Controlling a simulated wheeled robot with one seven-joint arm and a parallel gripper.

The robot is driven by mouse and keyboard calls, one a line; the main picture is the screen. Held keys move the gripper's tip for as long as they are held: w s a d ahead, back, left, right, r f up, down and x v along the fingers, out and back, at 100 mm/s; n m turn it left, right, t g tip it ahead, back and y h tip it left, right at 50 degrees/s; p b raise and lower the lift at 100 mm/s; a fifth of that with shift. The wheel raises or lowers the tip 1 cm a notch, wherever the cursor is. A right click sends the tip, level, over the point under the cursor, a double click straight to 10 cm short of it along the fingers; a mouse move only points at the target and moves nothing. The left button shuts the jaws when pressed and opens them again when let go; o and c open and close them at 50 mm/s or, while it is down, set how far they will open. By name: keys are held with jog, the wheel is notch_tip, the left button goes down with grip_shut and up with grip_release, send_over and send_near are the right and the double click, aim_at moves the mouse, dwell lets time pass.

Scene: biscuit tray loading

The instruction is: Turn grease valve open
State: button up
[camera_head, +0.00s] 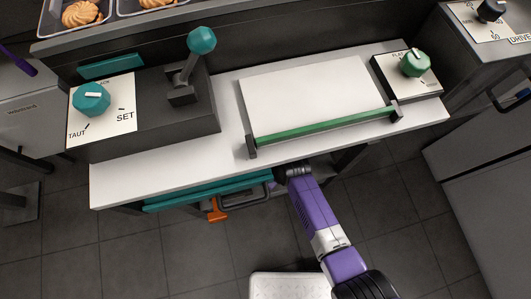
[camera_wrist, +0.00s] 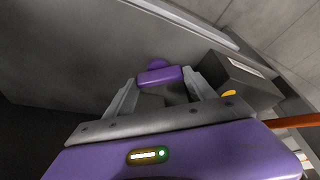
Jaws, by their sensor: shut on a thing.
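My gripper (camera_wrist: 159,80) has its two grey fingers on either side of a purple handle (camera_wrist: 160,75) in the wrist view and is shut on it. A rounded purple part shows just beyond the handle. I cannot tell for sure from the pictures whether this is the grease valve, and no label on it can be read. In the head view my purple arm reaches under the front edge of the white worktop (camera_head: 120,185). The fingers and what they hold are hidden there.
An orange lever (camera_head: 217,212) hangs below the worktop, beside a teal drawer front (camera_head: 215,190) with a dark handle. An orange bar (camera_wrist: 298,121) and a dark box (camera_wrist: 240,82) lie right of the fingers. A green bar (camera_head: 322,125) and several knobs are on top.

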jog(key=n+g+b, duration=0.1)
jog(key=n, duration=0.1)
jog(key=n+g+y+b, duration=0.1)
jog(key=n, duration=0.2)
jog(key=shift+w+d+f+n, duration=0.1)
jog(key=shift+w+f+n, duration=0.1)
jog(key=shift+n, duration=0.1)
jog(key=n+g+b, duration=0.2)
jog(key=n, duration=0.3)
jog(key=shift+r, duration=0.1)
dwell(0.3)
jog(key=o, duration=1.1)
jog(key=shift+w+r, duration=0.1)
jog(key=shift+r, duration=0.05)
jog(key=p+v, duration=0.2)
jog(key=v, duration=0.5)
jog(key=shift+r+p, duration=0.3)
jog(key=shift+p, duration=0.1)
